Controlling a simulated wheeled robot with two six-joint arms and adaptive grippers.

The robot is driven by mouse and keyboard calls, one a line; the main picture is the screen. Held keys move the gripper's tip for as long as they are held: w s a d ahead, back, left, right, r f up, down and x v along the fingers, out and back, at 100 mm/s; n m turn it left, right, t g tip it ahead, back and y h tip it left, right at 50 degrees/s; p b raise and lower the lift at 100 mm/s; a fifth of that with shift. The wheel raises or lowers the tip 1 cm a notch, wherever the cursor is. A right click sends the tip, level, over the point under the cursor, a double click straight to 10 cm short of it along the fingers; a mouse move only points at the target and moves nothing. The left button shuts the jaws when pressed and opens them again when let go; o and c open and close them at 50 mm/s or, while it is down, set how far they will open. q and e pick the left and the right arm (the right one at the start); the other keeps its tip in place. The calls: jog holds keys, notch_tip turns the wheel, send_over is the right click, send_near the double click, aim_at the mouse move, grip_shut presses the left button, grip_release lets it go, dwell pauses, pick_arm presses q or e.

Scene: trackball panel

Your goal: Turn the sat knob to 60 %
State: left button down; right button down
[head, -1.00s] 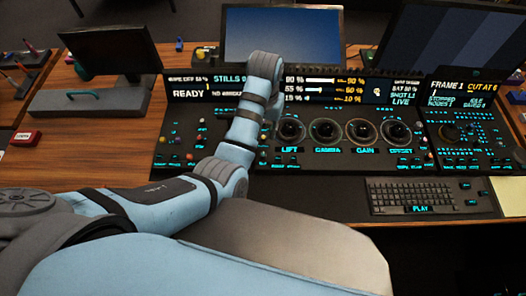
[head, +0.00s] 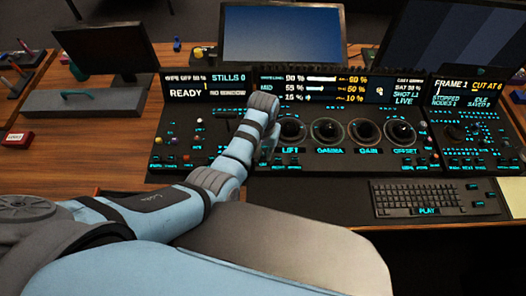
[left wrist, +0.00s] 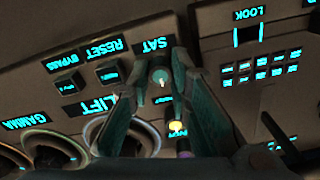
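The sat knob (left wrist: 160,78) is a small dark round knob with a pale pointer, below its upside-down SAT label (left wrist: 153,43) in the left wrist view. My left gripper (left wrist: 162,68) has one finger on each side of it; contact cannot be told. In the head view my left gripper (head: 267,152) points down at the panel, left of the LIFT trackball, and its wrist hides the knob. The console display (head: 405,87) has a small SAT reading that looks like 38 %, hard to read. My right gripper is in neither view.
The trackballs LIFT (head: 290,130), GAMMA (head: 328,131), GAIN (head: 367,132) and OFFSET (head: 404,133) stand in a row. In the left wrist view, the RESET button (left wrist: 108,73) and BYPASS button (left wrist: 70,84) lie left of the knob. A keyboard (head: 425,197) is in front.

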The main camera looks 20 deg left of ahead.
aim_at(263, 154)
pick_arm(q)
jog(key=m+p, duration=0.1)
jog(key=p, duration=0.1)
jog(key=r+m+p, duration=0.1)
jog(key=m+p, duration=0.1)
jog(key=shift+s, duration=0.2)
jog(key=shift+w+f+m+p, duration=0.15)
jog(key=shift+m+p, duration=0.25)
jog(key=shift+m, duration=0.4)
jog(key=shift+w+f+m, duration=0.15)
jog(key=shift+f+m, duration=0.1)
jog(key=shift+m, duration=0.05)
jog(key=shift+f, duration=0.1)
jog(key=c, duration=1.8)
grip_release()
jog(key=shift+o, duration=0.2)
notch_tip(263, 154, up, 12)
